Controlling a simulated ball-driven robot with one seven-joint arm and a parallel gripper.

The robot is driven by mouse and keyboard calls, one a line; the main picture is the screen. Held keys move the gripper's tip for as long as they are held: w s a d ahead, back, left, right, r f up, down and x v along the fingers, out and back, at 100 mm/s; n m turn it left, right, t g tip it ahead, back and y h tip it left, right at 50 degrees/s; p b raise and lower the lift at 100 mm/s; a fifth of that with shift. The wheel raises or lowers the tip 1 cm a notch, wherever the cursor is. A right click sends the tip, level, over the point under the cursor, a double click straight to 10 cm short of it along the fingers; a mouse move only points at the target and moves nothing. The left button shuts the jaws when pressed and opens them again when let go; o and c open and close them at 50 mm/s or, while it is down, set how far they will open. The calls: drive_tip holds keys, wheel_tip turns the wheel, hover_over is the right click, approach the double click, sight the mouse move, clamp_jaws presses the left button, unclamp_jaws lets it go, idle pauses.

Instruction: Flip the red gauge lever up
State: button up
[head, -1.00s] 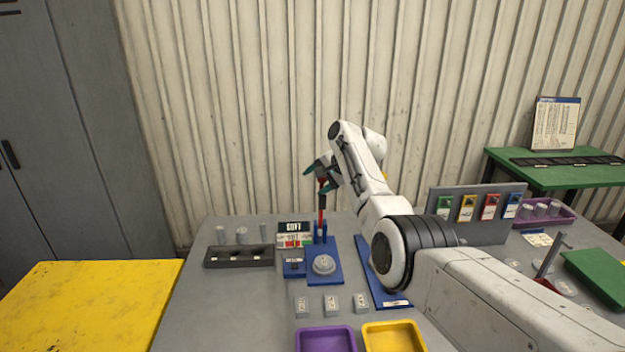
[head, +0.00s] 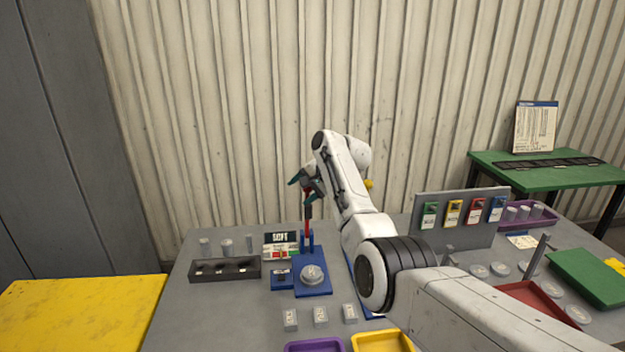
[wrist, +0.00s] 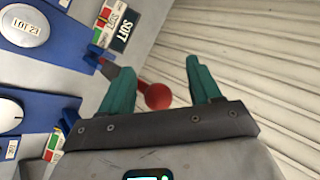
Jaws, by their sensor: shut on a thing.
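The red gauge lever (head: 307,227) stands roughly upright at the back of a blue base (head: 318,291) on the grey table. A round grey disc (head: 312,275) sits on the base in front of it. In the wrist view the lever ends in a red ball knob (wrist: 157,96). My gripper (head: 307,184) is at the lever's top, shut on the knob. The wrist view shows the knob between the teal fingers of my gripper (wrist: 163,88), nearer the left one. A "SOFT" sign (head: 280,238) stands beside the lever.
Small grey blocks (head: 320,315), a purple tray (head: 313,346) and a yellow tray (head: 382,341) lie in front. A grey panel with coloured tags (head: 460,216) stands to the right. A corrugated wall (head: 230,120) is behind.

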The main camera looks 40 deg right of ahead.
drive_tip(key=b+v, duration=0.1)
drive_tip(key=v, duration=0.9)
drive_tip(key=shift+s+r, duration=0.25)
drive_tip(key=shift+r, duration=0.1)
